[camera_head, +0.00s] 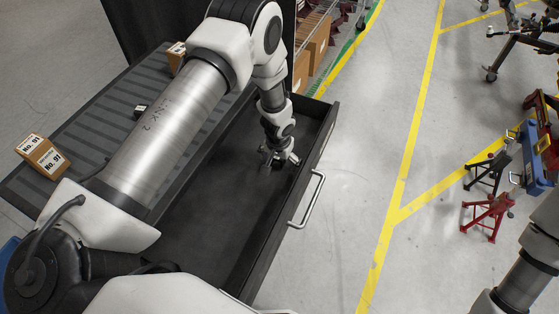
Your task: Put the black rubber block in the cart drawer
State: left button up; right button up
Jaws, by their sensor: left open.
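The cart drawer (207,232) is pulled open, a dark tray with a silver handle (308,201) on its right front. My left arm reaches over the cart from the left. My left gripper (279,163) is open and points down inside the drawer, near its far right end. I cannot make out the black rubber block for certain; dark shapes at the fingertips blend with the drawer floor. A small dark item (140,111) lies on the cart top, too small to identify. My right arm shows at the lower right, but its gripper is out of frame.
The ribbed cart top (83,135) holds cardboard boxes labelled No. 91 (41,155) and another box (177,57). Red (487,213) and black stands are on the floor at right. The floor with yellow lines beside the drawer is clear.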

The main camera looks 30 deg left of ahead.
pick_arm(q)
jog(key=shift+r+p, duration=0.25)
jog(key=shift+p, duration=0.05)
jog(key=shift+r, duration=0.3)
notch_tip(320, 180, up, 11)
jog(key=s+b, duration=0.1)
jog(key=b, duration=0.1)
jog(key=shift+s+d, duration=0.25)
